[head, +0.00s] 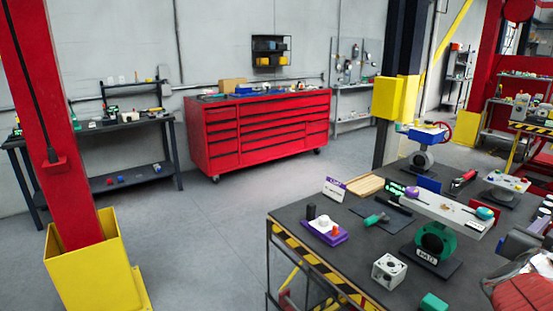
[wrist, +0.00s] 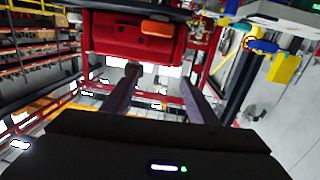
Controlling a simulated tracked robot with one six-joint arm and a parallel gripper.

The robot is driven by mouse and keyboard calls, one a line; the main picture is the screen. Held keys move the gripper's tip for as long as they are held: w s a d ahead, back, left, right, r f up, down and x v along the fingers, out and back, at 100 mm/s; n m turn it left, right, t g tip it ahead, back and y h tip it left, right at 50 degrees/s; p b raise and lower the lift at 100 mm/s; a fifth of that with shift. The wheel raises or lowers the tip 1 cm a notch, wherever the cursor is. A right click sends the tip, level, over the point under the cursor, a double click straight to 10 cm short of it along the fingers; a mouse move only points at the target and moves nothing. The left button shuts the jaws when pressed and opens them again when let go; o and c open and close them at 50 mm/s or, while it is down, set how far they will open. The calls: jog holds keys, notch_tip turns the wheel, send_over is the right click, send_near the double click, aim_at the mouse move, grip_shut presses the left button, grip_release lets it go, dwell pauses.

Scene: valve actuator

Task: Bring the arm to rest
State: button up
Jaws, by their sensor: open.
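My gripper (wrist: 162,76) shows in the wrist view, its two dark fingers spread apart with nothing between them. The dark gripper body, with a small white light and a green light, fills the bottom of that view. Beyond the fingertips is a red body (wrist: 135,38) with an orange oval patch; I cannot tell what it belongs to. My arm and gripper do not show in the head view. There, a green valve actuator (head: 432,243) with a light grey top stands on the dark workbench (head: 375,252).
The bench also bears a purple block (head: 325,232), a metal cube (head: 389,271) and a wooden tray (head: 366,185). A red tool cabinet (head: 262,130) stands by the wall. A red column in a yellow guard (head: 90,265) is at left. The grey floor (head: 210,235) between is clear.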

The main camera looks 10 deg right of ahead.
jog(key=w+a+n+t+y, duration=0.25)
jog(key=w+a, duration=0.25)
jog(key=w, duration=0.3)
jog(key=w+a+f+n+t+y, duration=0.1)
jog(key=w+a+f+n+y, duration=0.15)
jog(key=a, duration=0.45)
jog(key=w+a+f+n+t+y, duration=0.1)
jog(key=w+a+n+y, duration=0.15)
jog(key=a, duration=0.45)
jog(key=w+a+f+n+t+y, duration=0.1)
jog(key=w+a+f+y, duration=0.1)
jog(key=a+y, duration=0.3)
jog(key=s+a+f+n+g+y, duration=0.1)
jog(key=s+a+f+n, duration=0.15)
jog(key=a, duration=0.45)
jog(key=s+a+f+n+g+y, duration=0.1)
jog(key=s+a+f+g+y, duration=0.15)
jog(key=a, duration=0.45)
jog(key=s+a+f+n+g, duration=0.1)
jog(key=s+a+f+g, duration=0.2)
jog(key=s, duration=0.7)
notch_tip(320, 180, down, 2)
jog(key=a, duration=0.2)
jog(key=shift+s+a+f, duration=0.2)
jog(key=shift+s+a, duration=0.2)
